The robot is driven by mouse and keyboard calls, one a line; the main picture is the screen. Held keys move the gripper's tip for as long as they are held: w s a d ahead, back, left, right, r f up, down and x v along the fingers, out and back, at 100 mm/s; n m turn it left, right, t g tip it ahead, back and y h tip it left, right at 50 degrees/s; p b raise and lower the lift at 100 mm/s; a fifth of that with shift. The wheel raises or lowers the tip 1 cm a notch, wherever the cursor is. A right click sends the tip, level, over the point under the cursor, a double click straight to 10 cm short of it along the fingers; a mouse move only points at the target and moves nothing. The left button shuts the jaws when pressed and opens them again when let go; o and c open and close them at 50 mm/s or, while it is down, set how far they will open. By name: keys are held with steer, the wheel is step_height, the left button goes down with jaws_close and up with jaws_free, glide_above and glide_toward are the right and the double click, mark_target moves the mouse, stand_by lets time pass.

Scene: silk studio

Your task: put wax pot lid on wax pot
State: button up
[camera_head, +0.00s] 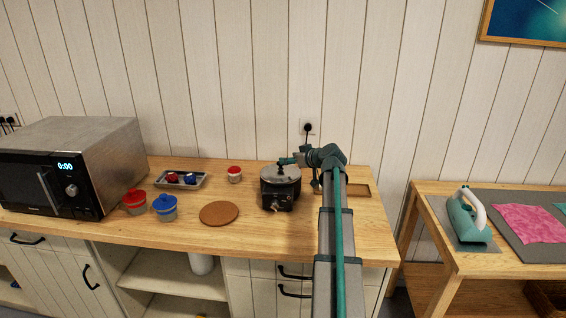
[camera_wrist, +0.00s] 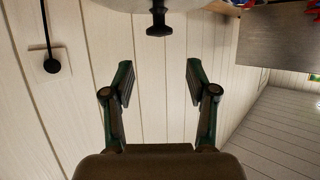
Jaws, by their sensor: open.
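The wax pot (camera_head: 277,198) is a dark pot with a small spout at the front, standing on the wooden counter. The grey wax pot lid (camera_head: 281,174) lies on top of the pot and looks about level; I cannot tell if it is fully seated. In the wrist view the lid (camera_wrist: 150,4) is cut off by the top edge, with its black knob (camera_wrist: 159,20) below it in the upside-down picture. My gripper (camera_head: 284,161) is just above the lid at its back. Its fingers are open and empty in the wrist view (camera_wrist: 156,80), with the knob apart from them.
A round cork mat (camera_head: 219,213) lies left of the pot. A socket with a plug (camera_head: 307,128) is behind.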

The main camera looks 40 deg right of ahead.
steer(key=shift+b+v, duration=0.5)
steer(key=shift+v, duration=2.2)
steer(key=shift+a, duration=0.1)
